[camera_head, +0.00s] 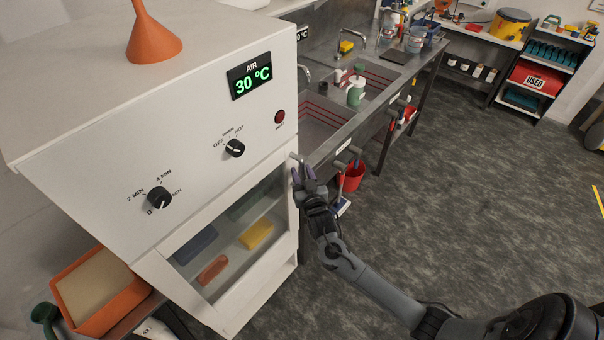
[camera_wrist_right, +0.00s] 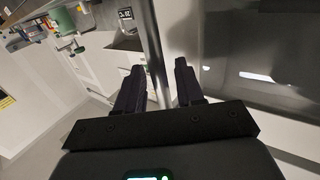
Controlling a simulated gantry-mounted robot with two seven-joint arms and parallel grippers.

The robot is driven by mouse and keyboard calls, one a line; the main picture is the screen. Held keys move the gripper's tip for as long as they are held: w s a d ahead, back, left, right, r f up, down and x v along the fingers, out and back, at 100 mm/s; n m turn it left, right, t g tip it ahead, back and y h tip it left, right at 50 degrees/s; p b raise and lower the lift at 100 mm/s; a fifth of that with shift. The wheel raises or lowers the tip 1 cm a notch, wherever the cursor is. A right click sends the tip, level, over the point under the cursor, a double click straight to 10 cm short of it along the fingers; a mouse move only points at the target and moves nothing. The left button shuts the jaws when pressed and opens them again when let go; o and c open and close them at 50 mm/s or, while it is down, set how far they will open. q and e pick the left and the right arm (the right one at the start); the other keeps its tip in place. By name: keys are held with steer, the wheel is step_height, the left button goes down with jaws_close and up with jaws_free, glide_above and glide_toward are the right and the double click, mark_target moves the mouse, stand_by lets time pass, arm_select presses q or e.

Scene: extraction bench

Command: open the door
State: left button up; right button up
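The door (camera_head: 212,275) is the white-framed, glazed front of the white cabinet's lower part, and it looks shut. Through its glass I see yellow, orange, blue and green items inside. A metal bar, which looks like the door's handle (camera_wrist_right: 152,45), runs between the fingers of my right gripper (camera_wrist_right: 158,85) in the right wrist view. A gap shows on both sides of the bar, so the fingers are apart and around it, not clamped. In the head view my right gripper (camera_head: 304,176) is at the door's right edge, and its fingers hide most of the handle. My left gripper is not in view.
The cabinet carries two black knobs, a red button (camera_head: 280,117) and a display (camera_head: 250,76). An orange funnel (camera_head: 152,42) stands on top. An orange tray (camera_head: 100,290) is at lower left. A sink bench (camera_head: 345,128) with a red bucket (camera_head: 353,175) lies beyond. The floor at right is clear.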

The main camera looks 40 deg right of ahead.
steer(key=shift+w, duration=0.1)
steer(key=shift+c, duration=0.3)
jaws_close()
